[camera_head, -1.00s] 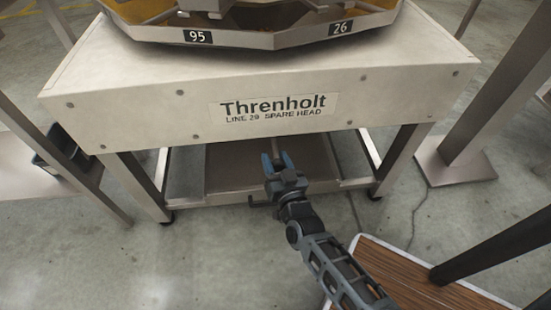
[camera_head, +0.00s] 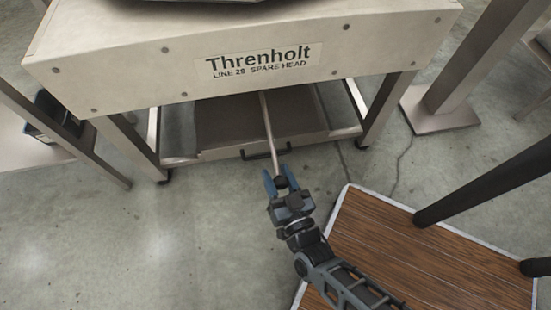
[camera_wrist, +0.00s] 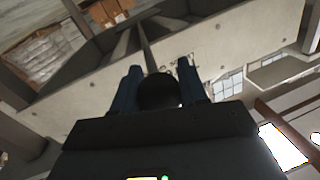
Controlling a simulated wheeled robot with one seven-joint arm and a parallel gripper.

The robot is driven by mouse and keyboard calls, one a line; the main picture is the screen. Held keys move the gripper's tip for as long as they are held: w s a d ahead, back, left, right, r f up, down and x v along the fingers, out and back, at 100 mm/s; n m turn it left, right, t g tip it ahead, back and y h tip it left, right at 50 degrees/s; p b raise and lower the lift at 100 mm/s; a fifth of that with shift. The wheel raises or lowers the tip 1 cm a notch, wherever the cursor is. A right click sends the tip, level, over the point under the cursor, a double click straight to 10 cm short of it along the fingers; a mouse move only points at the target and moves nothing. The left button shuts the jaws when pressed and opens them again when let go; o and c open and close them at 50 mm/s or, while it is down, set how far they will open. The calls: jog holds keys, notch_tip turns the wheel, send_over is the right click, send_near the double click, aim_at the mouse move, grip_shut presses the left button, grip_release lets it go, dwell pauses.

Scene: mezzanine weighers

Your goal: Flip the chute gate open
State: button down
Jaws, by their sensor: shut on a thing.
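A thin pale rod (camera_head: 269,135) comes out from under the front of the weigher housing (camera_head: 130,72) and points toward me. It ends in a round black knob (camera_head: 281,183). My gripper (camera_head: 278,179) is shut on this knob, with a blue finger on each side. In the wrist view the black knob (camera_wrist: 159,92) sits between the blue fingers, and the rod (camera_wrist: 146,48) runs up from it toward the machine. The gate flap itself is not clearly visible under the housing, so I cannot tell its position.
A dark tray with a black handle (camera_head: 262,154) lies low between the frame legs, behind my gripper. A wood-topped platform (camera_head: 420,265) with dark posts stands at right. A column with a base plate (camera_head: 440,108) stands at back right. Bare floor (camera_head: 170,250) is open at left.

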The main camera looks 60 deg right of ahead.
jog(key=shift+s+a+f, duration=0.2)
jog(key=shift+a, duration=0.1)
jog(key=c, duration=1)
grip_release()
jog(key=o, duration=0.4)
jog(key=shift+r, duration=0.1)
jog(key=shift+d, duration=0.1)
